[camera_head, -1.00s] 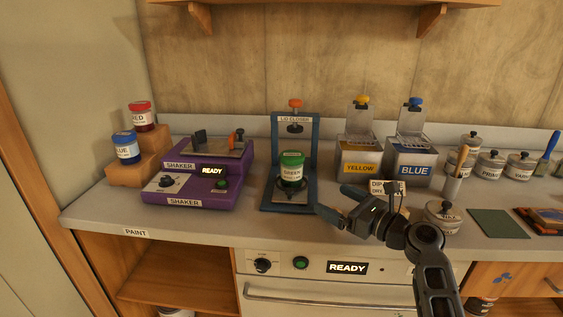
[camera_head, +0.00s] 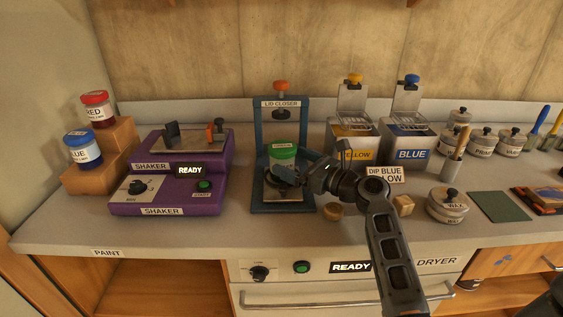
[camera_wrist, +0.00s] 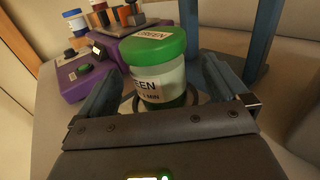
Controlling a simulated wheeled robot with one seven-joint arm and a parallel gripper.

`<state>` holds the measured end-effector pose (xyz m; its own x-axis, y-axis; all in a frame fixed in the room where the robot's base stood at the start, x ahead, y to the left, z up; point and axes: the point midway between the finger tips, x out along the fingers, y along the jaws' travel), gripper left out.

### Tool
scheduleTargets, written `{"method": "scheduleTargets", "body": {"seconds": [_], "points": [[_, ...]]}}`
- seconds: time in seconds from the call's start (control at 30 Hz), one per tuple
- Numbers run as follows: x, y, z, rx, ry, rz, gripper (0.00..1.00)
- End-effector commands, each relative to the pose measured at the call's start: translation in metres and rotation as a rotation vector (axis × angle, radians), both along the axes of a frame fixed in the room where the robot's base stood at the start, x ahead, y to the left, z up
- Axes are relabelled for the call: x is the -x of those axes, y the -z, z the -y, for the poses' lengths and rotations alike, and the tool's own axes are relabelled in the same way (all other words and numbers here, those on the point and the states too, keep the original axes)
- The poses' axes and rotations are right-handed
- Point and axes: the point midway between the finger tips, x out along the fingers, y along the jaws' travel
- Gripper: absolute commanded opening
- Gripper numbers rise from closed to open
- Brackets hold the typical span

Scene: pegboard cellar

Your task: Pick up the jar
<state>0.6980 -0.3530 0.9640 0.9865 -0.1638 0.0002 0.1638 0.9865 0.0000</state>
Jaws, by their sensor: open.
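The jar (camera_head: 283,154) has a green lid, a GREEN label and green contents. It stands upright on the base of the blue lid closer (camera_head: 258,190), below its press knob. In the wrist view the jar (camera_wrist: 160,75) sits between the two fingers of my gripper (camera_wrist: 166,92). The fingers are spread, one on each side, with gaps to the jar. In the head view my gripper (camera_head: 290,178) is in front of the jar and hides its lower part.
A purple shaker (camera_head: 165,205) stands left of the lid closer. Red (camera_head: 98,110) and blue (camera_head: 83,149) jars stand on wooden steps at far left. Yellow (camera_head: 352,150) and blue (camera_head: 408,152) dip tanks are at right. A wax tin (camera_head: 447,208) stands at right front.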

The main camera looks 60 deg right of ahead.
Motion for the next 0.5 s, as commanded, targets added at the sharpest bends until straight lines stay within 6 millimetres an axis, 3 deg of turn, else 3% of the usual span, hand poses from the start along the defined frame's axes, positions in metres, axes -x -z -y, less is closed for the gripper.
{"method": "scheduleTargets", "body": {"seconds": [0.2, 0.5], "points": [[-0.031, -0.002, 0.002, 0.000, 0.000, 0.001, 1.00], [-0.039, -0.001, 0.003, 0.000, 0.000, 0.000, 1.00]]}}
